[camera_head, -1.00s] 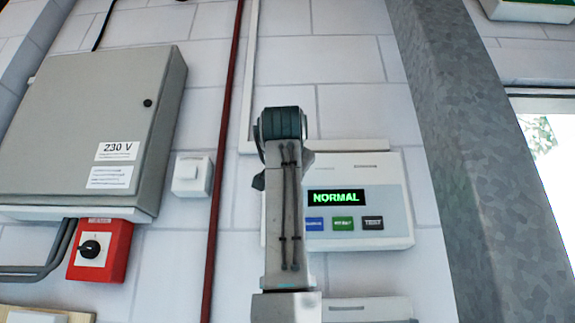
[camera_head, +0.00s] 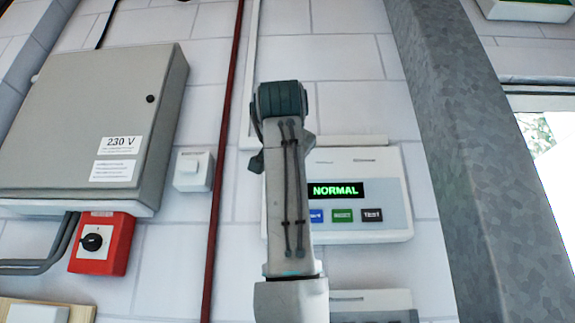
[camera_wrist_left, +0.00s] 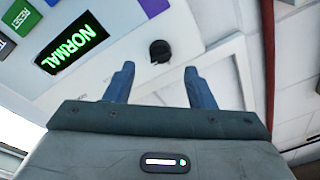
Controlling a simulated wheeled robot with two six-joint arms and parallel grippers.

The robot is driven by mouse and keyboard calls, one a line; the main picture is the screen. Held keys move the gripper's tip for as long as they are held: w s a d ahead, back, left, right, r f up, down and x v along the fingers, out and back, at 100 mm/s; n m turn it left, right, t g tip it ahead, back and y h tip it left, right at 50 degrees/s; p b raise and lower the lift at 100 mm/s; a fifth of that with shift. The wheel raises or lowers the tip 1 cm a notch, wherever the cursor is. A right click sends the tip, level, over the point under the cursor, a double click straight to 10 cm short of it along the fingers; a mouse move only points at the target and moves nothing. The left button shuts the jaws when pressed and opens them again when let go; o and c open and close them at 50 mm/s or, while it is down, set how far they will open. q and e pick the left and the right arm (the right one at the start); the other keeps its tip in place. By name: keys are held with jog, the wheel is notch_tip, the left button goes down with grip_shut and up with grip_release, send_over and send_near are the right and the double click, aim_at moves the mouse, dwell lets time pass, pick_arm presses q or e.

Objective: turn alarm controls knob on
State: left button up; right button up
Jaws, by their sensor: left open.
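The alarm panel (camera_head: 385,190) is a white box on the wall with a green NORMAL display (camera_head: 335,190) and a row of buttons. The display also shows in the left wrist view (camera_wrist_left: 70,50). The black round knob (camera_wrist_left: 160,51) sits on the panel, right of the display in the wrist view. In the head view my left arm covers that part. My left gripper (camera_wrist_left: 160,68) is open and empty. Its two blue fingers point toward the knob, one to each side, and the knob appears just beyond the tips. Contact is not visible. My right gripper is out of view.
A red box (camera_head: 117,245) with a black rotary switch (camera_head: 92,241) hangs at the left, below a grey 230 V cabinet (camera_head: 80,120). A white wall switch (camera_head: 192,170), a dark red pipe (camera_head: 224,150) and a grey column (camera_head: 465,150) flank the panel.

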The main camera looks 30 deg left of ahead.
pick_arm(q)
jog(key=b+v, duration=0.2)
jog(key=v, duration=0.4)
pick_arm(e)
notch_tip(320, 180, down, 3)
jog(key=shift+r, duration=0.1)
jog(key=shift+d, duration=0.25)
